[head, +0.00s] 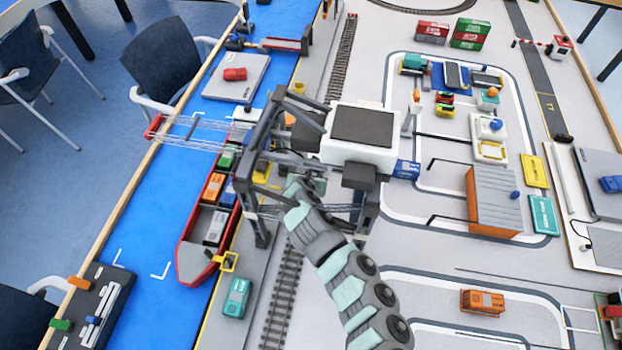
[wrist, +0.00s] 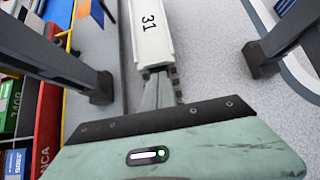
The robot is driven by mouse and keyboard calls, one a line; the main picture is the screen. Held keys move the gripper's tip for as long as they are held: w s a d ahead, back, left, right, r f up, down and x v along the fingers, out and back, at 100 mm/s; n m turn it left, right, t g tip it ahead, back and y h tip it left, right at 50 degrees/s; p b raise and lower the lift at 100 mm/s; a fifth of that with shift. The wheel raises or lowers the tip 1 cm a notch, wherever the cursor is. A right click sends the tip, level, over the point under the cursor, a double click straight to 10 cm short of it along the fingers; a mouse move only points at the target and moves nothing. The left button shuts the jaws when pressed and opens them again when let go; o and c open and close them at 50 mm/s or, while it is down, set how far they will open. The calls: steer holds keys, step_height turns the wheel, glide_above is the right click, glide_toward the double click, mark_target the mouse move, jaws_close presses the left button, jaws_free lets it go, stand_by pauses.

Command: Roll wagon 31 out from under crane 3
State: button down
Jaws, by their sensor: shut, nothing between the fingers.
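The crane (head: 262,215) straddles the rail track in the head view, and its dark legs (wrist: 265,60) flank the wrist view. No number is readable on it. Wagon 31 (wrist: 152,35) is a long white wagon marked "31", lying straight ahead in the wrist view, between the crane legs. I cannot make it out in the head view, where the crane covers that spot. My gripper (wrist: 160,88) is shut and empty, pointing at the wagon's near dark end. It is very close to that end; I cannot tell whether it touches. In the head view my arm reaches under the crane.
The rail track (head: 283,290) runs bare on the near side of the crane and appears again beyond it (head: 340,60). A red ship (head: 195,262) with containers lies left of the crane. A teal vehicle (head: 236,297) stands left of the near track.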

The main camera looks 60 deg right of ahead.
steer(key=shift+w+d+r, duration=0.15)
steer(key=shift+d, duration=0.35)
steer(key=shift+w+d+p, duration=0.15)
steer(key=shift+d+p, duration=0.2)
steer(key=shift+d, duration=0.6)
steer(key=shift+a+r, duration=0.35)
steer(key=shift+r, duration=0.05)
steer(key=shift+v, duration=0.85)
steer(key=shift+s+a+p, duration=0.25)
steer(key=shift+a+p, duration=0.05)
steer(key=shift+a, duration=0.6)
steer(key=shift+s+a+f, duration=0.1)
steer(key=shift+s+a, duration=0.15)
steer(key=shift+a, duration=0.45)
steer(key=shift+s+a, duration=0.3)
steer(key=shift+a, duration=1.15)
steer(key=shift+s+a, duration=0.3)
steer(key=shift+a, duration=1.15)
steer(key=shift+s+a, duration=0.3)
steer(key=shift+a, duration=1.15)
